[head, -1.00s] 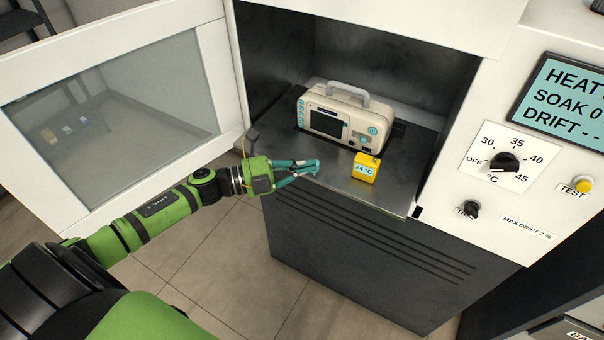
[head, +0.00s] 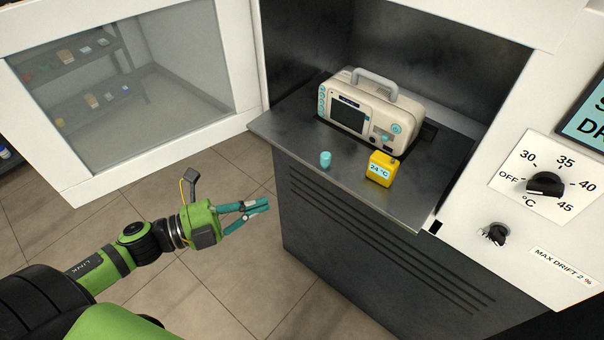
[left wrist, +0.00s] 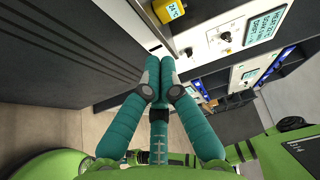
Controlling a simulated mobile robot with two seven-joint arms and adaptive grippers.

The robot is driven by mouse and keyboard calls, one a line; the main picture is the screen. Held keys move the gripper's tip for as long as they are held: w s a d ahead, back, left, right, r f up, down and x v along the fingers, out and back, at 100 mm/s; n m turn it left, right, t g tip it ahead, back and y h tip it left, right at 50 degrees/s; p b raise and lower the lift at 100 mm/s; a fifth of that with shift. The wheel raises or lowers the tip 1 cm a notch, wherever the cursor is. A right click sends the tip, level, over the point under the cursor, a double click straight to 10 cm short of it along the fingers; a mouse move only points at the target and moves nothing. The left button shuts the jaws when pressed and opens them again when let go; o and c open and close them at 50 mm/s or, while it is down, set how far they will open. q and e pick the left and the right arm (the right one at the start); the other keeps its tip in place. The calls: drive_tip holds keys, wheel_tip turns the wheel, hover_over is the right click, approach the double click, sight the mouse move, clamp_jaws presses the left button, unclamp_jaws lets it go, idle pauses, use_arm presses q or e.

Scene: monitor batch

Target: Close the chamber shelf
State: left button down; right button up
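The chamber shelf (head: 288,127) is a dark metal plate sticking out of the open chamber (head: 335,40). On it stand a beige monitor (head: 370,110) with a grey handle, a yellow block (head: 381,168) reading 24 °C and a small teal cylinder (head: 325,159). The yellow block also shows at the top of the left wrist view (left wrist: 170,10). My left gripper (head: 266,204) is off the shelf, in front of and left of the chamber's dark vented lower front. Its teal fingers are together at the tips (left wrist: 160,66), with nothing seen between them. My right gripper is not in view.
The white chamber door (head: 165,162) with its glass window stands open at the left. A white control panel (head: 530,230) with a temperature dial (head: 545,184) and a smaller knob (head: 495,234) is at the right. Tiled floor (head: 225,275) around my left gripper is clear.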

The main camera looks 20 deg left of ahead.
use_arm(q)
drive_tip(key=w+a+p+x, duration=0.2)
drive_tip(key=p+x, duration=0.1)
drive_tip(key=x, duration=0.9)
drive_tip(key=shift+w, duration=0.2)
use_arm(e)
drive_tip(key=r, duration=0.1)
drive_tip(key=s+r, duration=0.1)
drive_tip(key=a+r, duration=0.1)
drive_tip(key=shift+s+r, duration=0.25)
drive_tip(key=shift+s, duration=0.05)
use_arm(q)
drive_tip(key=shift+d, duration=0.15)
